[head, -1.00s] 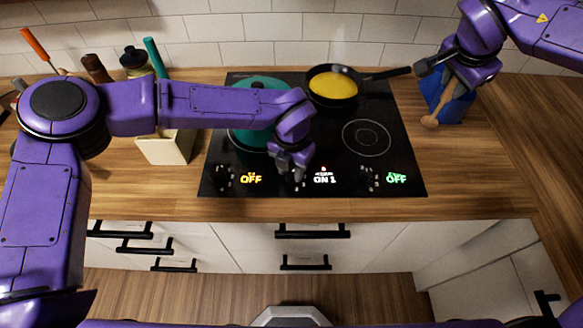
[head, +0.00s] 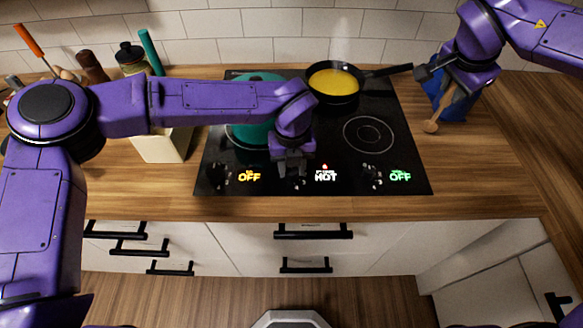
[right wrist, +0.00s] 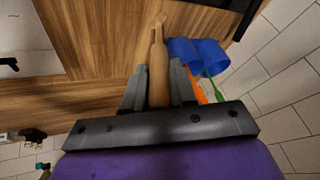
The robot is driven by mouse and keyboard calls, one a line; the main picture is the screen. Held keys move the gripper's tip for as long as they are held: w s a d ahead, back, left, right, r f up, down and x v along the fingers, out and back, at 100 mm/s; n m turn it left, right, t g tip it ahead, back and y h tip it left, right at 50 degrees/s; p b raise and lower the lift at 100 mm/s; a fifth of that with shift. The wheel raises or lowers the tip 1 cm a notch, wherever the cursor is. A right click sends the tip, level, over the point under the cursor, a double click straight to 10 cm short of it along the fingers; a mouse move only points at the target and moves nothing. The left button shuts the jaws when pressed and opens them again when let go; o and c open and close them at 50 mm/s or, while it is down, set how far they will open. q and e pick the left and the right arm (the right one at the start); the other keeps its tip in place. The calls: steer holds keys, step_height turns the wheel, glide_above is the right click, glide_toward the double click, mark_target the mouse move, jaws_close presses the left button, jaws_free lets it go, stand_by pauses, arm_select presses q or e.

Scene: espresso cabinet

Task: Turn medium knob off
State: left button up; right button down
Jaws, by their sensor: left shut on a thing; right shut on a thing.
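The medium knob (head: 298,183) is the dark middle knob at the front of the black stove, with a display reading HOT (head: 326,175) to its right. My left gripper (head: 293,172) points down at this knob and is shut on it; its fingers hide most of the knob. My right gripper (head: 457,80) is shut on a wooden utensil (head: 435,121) at the right of the stove. In the right wrist view the wooden utensil (right wrist: 158,65) lies between the gripper's fingers (right wrist: 158,88).
The left display (head: 249,176) and right display (head: 400,175) read OFF. A black pan (head: 334,98) with yellow contents sits at the back, its handle reaching toward my right gripper. A teal pot (head: 250,132) is partly behind my left arm. A blue container (head: 452,108) stands at the right.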

arm_select(q)
steer(key=shift+w+n, duration=0.1)
steer(key=shift+n, duration=0.4)
arm_select(e)
steer(key=shift+f, duration=0.25)
